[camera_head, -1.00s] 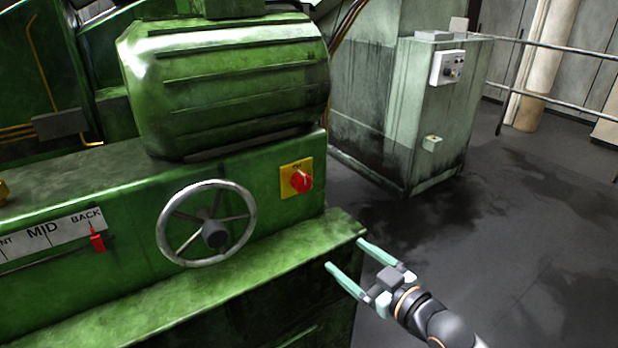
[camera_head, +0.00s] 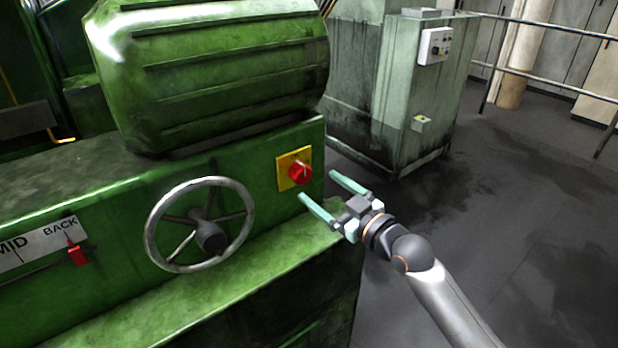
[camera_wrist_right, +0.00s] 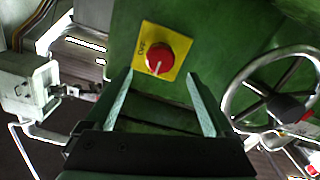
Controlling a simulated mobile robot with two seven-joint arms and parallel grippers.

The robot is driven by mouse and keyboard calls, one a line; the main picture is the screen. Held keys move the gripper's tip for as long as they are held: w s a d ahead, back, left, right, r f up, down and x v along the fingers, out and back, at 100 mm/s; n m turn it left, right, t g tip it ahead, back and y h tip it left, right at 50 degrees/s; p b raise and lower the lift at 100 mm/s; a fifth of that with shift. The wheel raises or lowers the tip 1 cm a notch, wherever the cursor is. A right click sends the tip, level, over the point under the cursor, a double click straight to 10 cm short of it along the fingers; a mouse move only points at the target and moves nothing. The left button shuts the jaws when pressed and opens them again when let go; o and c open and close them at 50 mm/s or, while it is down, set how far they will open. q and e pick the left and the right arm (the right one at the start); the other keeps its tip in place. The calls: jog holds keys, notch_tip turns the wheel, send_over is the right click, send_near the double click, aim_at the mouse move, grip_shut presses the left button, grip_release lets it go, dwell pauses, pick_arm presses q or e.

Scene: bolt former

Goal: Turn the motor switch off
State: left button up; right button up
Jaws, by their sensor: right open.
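The motor switch is a red rotary knob (camera_head: 300,173) on a yellow plate (camera_head: 286,182), fixed to the green machine's front face to the right of the handwheel. In the right wrist view the red knob (camera_wrist_right: 160,57) shows with a white mark on it, and lettering shows on the plate's left part. My right gripper (camera_head: 317,183) is open and empty, its two teal fingers pointing at the switch. In the wrist view the fingertips (camera_wrist_right: 160,73) lie on either side of the knob's lower part and appear short of it. My left gripper is not in view.
A spoked handwheel (camera_head: 201,225) sticks out left of the switch. A red slider handle (camera_head: 77,254) sits near the BACK label. A green ledge (camera_head: 215,283) runs below. A grey-green cabinet (camera_head: 420,95) stands behind on the right; the floor at right is clear.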

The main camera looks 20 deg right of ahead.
aim_at(305, 175)
jog(key=shift+x, duration=2.6)
jog(key=c, duration=1.4)
